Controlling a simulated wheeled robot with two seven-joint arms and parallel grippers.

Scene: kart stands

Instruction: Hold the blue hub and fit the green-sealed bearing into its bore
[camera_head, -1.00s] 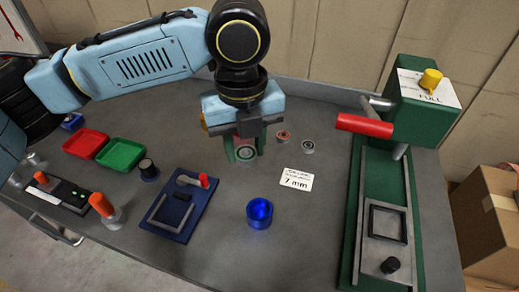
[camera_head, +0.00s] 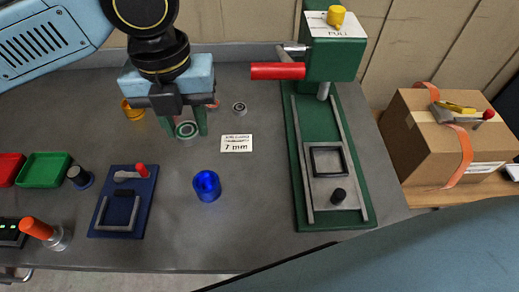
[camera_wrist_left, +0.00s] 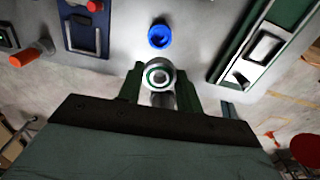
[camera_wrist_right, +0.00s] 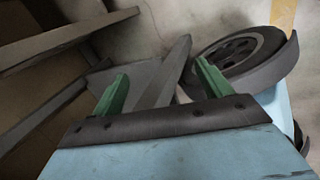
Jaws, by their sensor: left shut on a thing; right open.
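The blue hub (camera_head: 207,186) stands on the grey bench, its open bore facing up; it also shows in the left wrist view (camera_wrist_left: 159,37). My left gripper (camera_head: 186,129) is behind it and a little left, pointing down, shut on the green-sealed bearing (camera_head: 187,130). In the left wrist view the bearing's green ring (camera_wrist_left: 158,74) shows between the fingers. I cannot tell whether the bearing still touches the bench. My right gripper (camera_wrist_right: 163,84) is open and empty, away from the bench; its fingers are outside the head view.
Another bearing (camera_head: 239,108) lies behind the 7 mm card (camera_head: 237,143); a red-marked one is mostly hidden by my left gripper. A green press (camera_head: 333,150) with a red handle stands right. A blue fixture (camera_head: 123,202) and green tray (camera_head: 44,169) are left. Bench around the hub is clear.

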